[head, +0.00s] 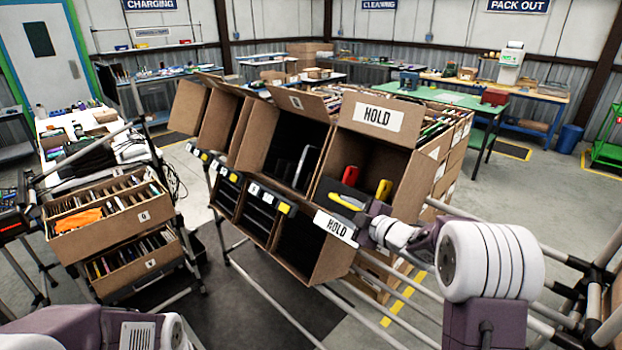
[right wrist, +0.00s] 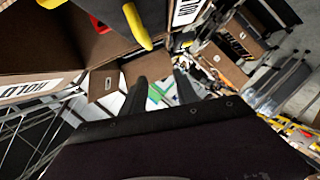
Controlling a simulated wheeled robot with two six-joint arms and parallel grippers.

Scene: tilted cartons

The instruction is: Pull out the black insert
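The open HOLD carton (head: 395,165) is tilted toward me in the rack. A dark surface that looks like the black insert (head: 362,198) lies inside it, partly hidden by the tools and my gripper. A red handle (head: 350,175), a yellow handle (head: 384,188) and a yellow curved handle (head: 345,202) stick out there. My right gripper (head: 364,224) is at the carton's front, by the HOLD label. In the right wrist view, its two dark fingers (right wrist: 160,84) are apart with nothing between them. The yellow handle (right wrist: 137,25) shows just beyond them. My left gripper is out of view.
More tilted cartons (head: 216,122) stand in a row to the left, one with a black interior (head: 290,150). Filled bins (head: 110,222) stand on a cart at the left. Rack rails (head: 400,300) run below and right of the HOLD carton. Floor space lies behind.

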